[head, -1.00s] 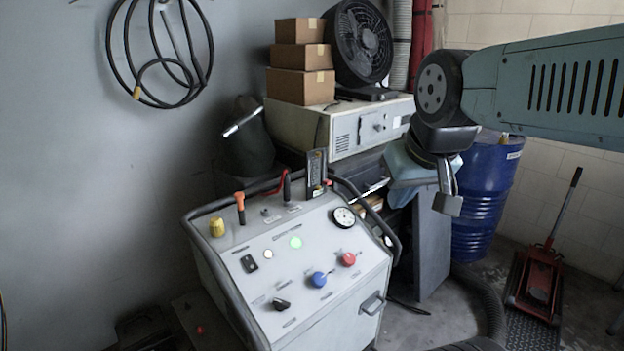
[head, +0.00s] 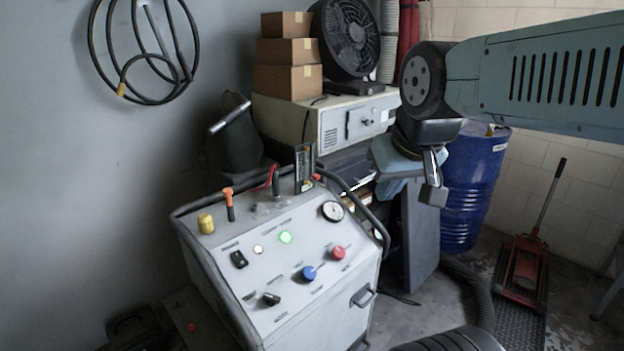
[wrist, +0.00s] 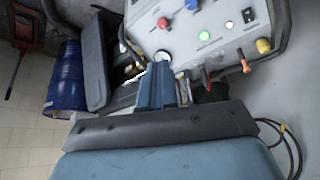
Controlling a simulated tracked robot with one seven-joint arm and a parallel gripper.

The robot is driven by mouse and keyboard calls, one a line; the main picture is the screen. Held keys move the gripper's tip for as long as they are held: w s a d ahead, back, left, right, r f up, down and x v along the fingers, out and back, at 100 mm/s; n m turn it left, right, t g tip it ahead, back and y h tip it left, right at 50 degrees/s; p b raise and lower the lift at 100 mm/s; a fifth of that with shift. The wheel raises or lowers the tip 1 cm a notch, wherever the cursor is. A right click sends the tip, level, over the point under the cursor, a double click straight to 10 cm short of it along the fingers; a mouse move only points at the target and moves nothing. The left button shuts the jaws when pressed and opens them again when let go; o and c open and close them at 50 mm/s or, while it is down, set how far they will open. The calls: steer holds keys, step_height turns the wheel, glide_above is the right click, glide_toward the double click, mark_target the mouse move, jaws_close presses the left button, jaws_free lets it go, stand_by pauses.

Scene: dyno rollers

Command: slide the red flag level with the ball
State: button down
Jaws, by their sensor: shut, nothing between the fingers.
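A dark upright gauge (head: 304,168) stands at the back edge of the grey console (head: 330,290). A small red-orange piece (head: 317,177), which looks like the red flag, shows at its right side. The ball is too small to make out, so I cannot tell how its height compares with the flag. My gripper (head: 434,192) hangs at the right, well apart from the gauge, in front of the blue drum. In the wrist view my gripper (wrist: 160,70) is shut and empty, pointing toward the console's dial side. I cannot make out the flag there.
The console top carries a round dial (head: 333,211), red (head: 338,253) and blue (head: 308,272) knobs, and an orange-topped lever (head: 229,203). A dark rail runs around it. Behind stand a beige cabinet (head: 310,118), boxes and a fan. A blue drum (head: 470,195) stands at the right.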

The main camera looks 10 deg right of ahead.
steer(key=c, duration=1.6)
jaws_free()
steer(key=shift+a+f, duration=0.15)
steer(key=shift+f, duration=0.05)
steer(key=o, duration=0.4)
steer(key=a+f+g+y, duration=0.1)
steer(key=w+a+f+g+y, duration=0.1)
steer(key=f, duration=0.1)
steer(key=shift+w+a+f+y, duration=0.1)
steer(key=shift+a+f+y, duration=0.1)
steer(key=shift+a+y, duration=0.1)
steer(key=shift+o, duration=0.2)
steer(key=w+a+f+g+y, duration=0.3)
steer(key=a+y, duration=0.1)
steer(key=m+t+y, duration=0.2)
steer(key=m+t, duration=1)
steer(key=t, duration=0.3)
glide_toward(319, 178)
steer(key=x, duration=0.9)
steer(key=shift+w+a, duration=0.1)
steer(key=shift+a, duration=0.05)
